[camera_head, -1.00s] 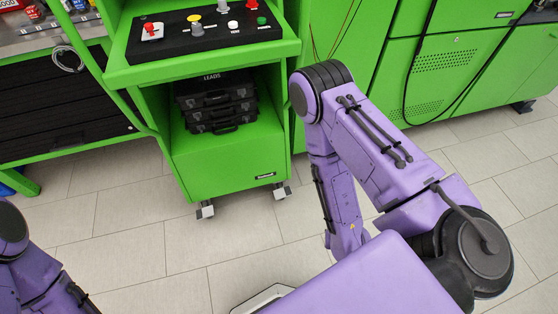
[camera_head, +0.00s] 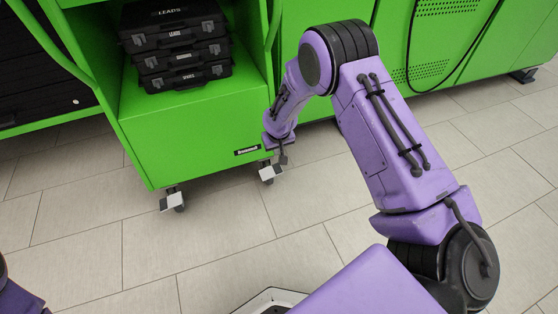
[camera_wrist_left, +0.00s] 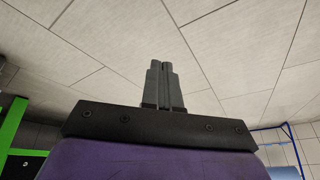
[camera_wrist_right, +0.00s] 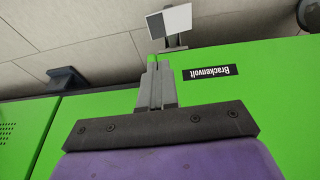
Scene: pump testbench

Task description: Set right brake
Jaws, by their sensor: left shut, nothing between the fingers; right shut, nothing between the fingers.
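The green cart (camera_head: 195,135) stands on two visible casters with light pedals. The right brake pedal (camera_head: 267,172) is at the cart's lower right corner. In the right wrist view the pedal (camera_wrist_right: 170,20) is a flat white and grey plate just beyond the fingertips. My right gripper (camera_head: 283,159) is shut and empty, close above and beside this pedal; I cannot tell if it touches. Its closed fingers also show in the right wrist view (camera_wrist_right: 158,66). My left gripper (camera_wrist_left: 163,66) is shut and empty over bare floor; it is outside the head view.
The left caster pedal (camera_head: 171,201) is at the cart's other lower corner. Black cases (camera_head: 178,50) are stacked on the cart's shelf. Green cabinets (camera_head: 440,35) stand behind on the right. The tiled floor (camera_head: 200,250) in front is clear.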

